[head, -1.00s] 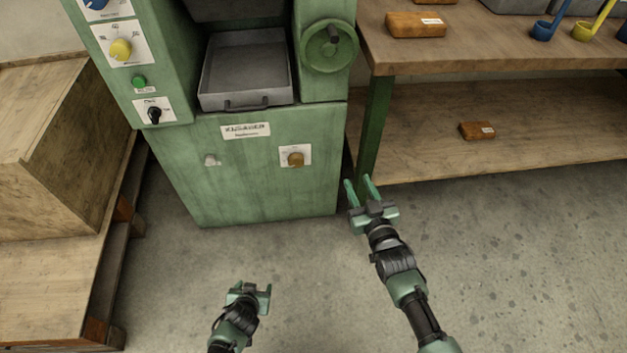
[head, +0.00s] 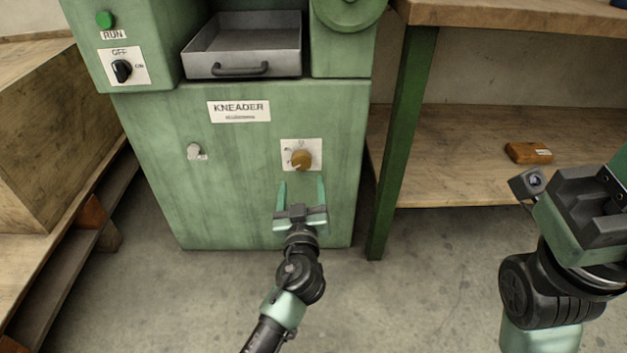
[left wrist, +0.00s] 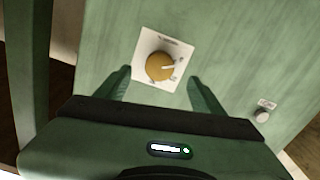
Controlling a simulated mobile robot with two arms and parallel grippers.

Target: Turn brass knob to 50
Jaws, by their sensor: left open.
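The brass knob (head: 301,160) sits on a white dial plate (head: 288,147) at the right of the green kneader's front panel. Its pale pointer mark faces lower left in the head view. My left gripper (head: 301,184) is open just below and in front of the knob, fingers pointing at the panel. In the left wrist view, which is turned over, the knob (left wrist: 159,66) shows beyond and between the spread fingers (left wrist: 156,78). No contact shows. The dial figures are too small to read. My right gripper (head: 590,205) is at the right edge, partly cut off, its fingers not clear.
A small pale knob (head: 194,151) is left on the same panel. Above are a grey tray (head: 243,70), a black OFF/ON switch (head: 122,70) and a green RUN button (head: 105,19). A wooden bench with a green leg (head: 402,140) stands right, wooden steps (head: 60,130) left.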

